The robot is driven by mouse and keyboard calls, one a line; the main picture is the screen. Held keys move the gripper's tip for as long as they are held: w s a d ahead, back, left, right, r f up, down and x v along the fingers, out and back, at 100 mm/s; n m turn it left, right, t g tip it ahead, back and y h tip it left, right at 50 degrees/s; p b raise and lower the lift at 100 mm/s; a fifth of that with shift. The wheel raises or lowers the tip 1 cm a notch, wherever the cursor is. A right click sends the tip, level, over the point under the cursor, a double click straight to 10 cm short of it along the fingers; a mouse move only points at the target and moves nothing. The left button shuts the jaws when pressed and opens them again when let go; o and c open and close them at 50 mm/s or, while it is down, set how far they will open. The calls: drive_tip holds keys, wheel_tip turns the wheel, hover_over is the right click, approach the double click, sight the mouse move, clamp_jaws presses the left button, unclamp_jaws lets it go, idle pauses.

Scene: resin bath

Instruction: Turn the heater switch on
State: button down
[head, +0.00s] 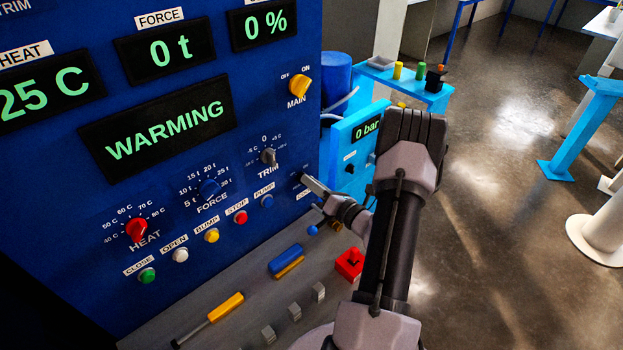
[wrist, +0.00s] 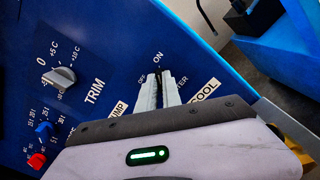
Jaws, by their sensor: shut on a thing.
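My gripper (head: 308,182) is at the right edge of the blue control panel (head: 60,185). In the wrist view the two pale fingertips (wrist: 159,82) are at the panel between the OFF and ON marks, beside a label ending in "TER" that they partly cover. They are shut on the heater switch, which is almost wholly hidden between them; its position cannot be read. The panel's large display (head: 158,127) reads WARMING, and the heat display (head: 42,91) reads 25 C.
The TRIM knob (head: 269,156) and the yellow MAIN switch (head: 299,87) are near the gripper. A COOL label (wrist: 205,90) is just to its right in the wrist view. A grey ledge (head: 235,325) below holds a yellow-handled tool and small blocks. Open floor is at right.

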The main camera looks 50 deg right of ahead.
drive_tip(key=shift+m, duration=0.6)
drive_tip(key=c, duration=1.5)
unclamp_jaws()
drive_tip(key=shift+s+p, duration=0.1)
drive_tip(key=shift+p, duration=0.2)
drive_tip(key=s, duration=0.5)
drive_tip(key=s+a+p, duration=0.1)
drive_tip(key=s, duration=0.5)
drive_tip(key=s+a+p, duration=0.1)
drive_tip(key=s, duration=0.5)
drive_tip(key=shift+s, duration=0.1)
